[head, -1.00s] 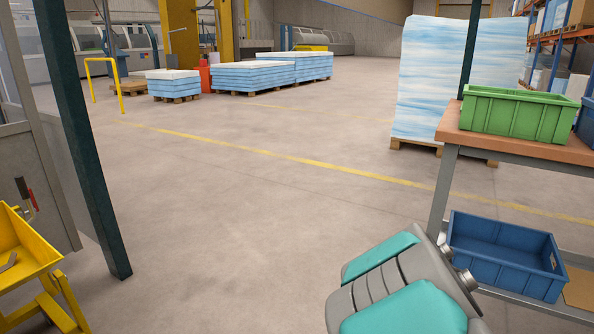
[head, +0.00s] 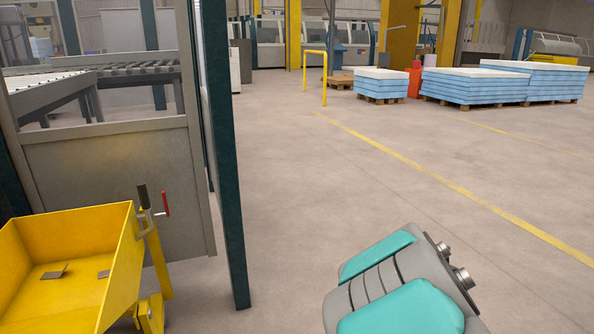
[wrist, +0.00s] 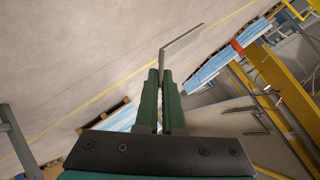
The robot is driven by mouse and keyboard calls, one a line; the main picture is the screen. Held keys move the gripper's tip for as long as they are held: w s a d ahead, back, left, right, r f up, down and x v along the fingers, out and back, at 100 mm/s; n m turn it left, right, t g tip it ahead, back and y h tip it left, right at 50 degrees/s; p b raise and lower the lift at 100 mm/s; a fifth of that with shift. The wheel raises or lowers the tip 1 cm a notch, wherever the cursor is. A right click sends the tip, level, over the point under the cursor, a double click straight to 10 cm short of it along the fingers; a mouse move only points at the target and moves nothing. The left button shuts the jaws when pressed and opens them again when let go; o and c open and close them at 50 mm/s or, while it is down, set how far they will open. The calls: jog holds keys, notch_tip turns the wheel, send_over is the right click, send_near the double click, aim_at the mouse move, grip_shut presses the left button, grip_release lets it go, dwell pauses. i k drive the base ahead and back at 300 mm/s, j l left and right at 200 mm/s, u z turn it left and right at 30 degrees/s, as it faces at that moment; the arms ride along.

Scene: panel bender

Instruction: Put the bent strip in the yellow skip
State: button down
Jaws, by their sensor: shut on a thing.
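The yellow skip (head: 75,262) stands at the lower left of the head view, its open top facing up, with a few small grey scraps (head: 55,272) on its floor. In the wrist view my gripper (wrist: 163,78) is shut on the bent strip (wrist: 182,42), a thin grey piece with a bend just beyond the fingertips. The strip's lower end is hidden between the fingers. In the head view my arm shows at the bottom, right of the skip and apart from it; the gripper and strip are out of that view.
A dark green post (head: 225,160) and a grey panel (head: 125,185) stand behind and right of the skip. Open floor (head: 330,190) lies right of the post. Blue-white stacks (head: 475,88) are far back.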

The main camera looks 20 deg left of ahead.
aim_at(103, 265)
jog(key=i+u, duration=0.25)
jog(key=u, duration=0.15)
jog(key=i+u, duration=0.25)
jog(key=u, duration=0.15)
jog(key=i+l+u, duration=0.15)
jog(key=u, duration=0.25)
jog(key=i+l+u, duration=0.25)
jog(key=u, duration=0.15)
jog(key=i+u, duration=0.1)
jog(key=u, duration=0.65)
